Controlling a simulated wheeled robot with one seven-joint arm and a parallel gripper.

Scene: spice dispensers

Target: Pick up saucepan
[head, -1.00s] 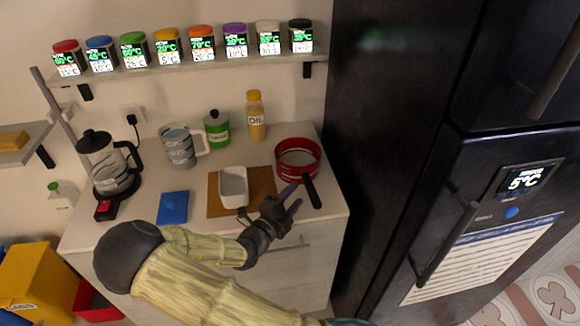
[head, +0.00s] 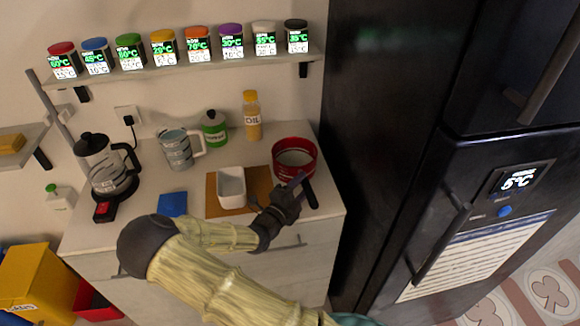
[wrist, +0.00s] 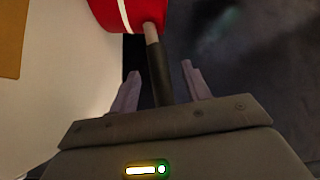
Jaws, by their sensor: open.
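The red saucepan (head: 296,146) stands at the right end of the counter, close to the fridge. Its black handle (head: 310,193) points toward the front edge of the counter. My gripper (head: 301,184) is at the handle, in front of the pan. In the wrist view, the handle (wrist: 158,72) runs between the two open fingers (wrist: 160,84), with a gap on each side. The pan's red side (wrist: 125,14) shows at the top of the wrist view.
A white dish (head: 231,186) sits on a brown board (head: 258,180) left of the pan. A blue item (head: 173,203), a kettle (head: 102,165), a pitcher (head: 177,148), a green jar (head: 214,128) and an oil bottle (head: 252,115) share the counter. The black fridge (head: 385,150) stands close on the right.

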